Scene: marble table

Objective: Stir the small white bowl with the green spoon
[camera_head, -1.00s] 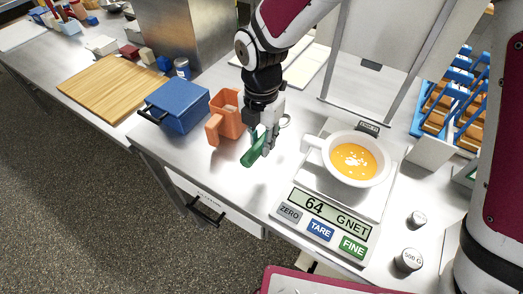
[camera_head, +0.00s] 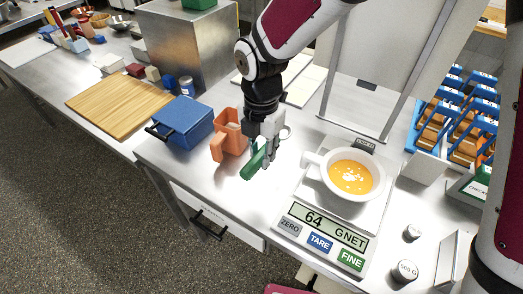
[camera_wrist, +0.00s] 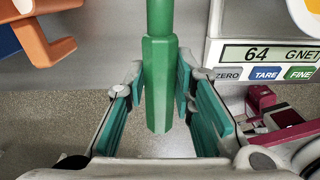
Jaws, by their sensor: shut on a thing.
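My gripper (camera_head: 264,160) is shut on the green spoon (camera_head: 252,168), to the left of the scale. In the wrist view the spoon's faceted green handle (camera_wrist: 158,85) runs between the two fingers. The spoon's far end is not clearly visible, and I cannot tell whether the spoon touches the table. The small white bowl (camera_head: 328,183) has a side handle pointing left and holds orange soup with pale flecks. It stands upright on the scale, right of my gripper and apart from it.
The scale (camera_head: 322,228) reads 64. An orange container (camera_head: 229,135) stands close left of my gripper, with a blue box (camera_head: 182,122) beyond it. Metal weights (camera_head: 405,270) lie right of the scale. A blue rack (camera_head: 458,115) stands at the right. Bare table lies between gripper and scale.

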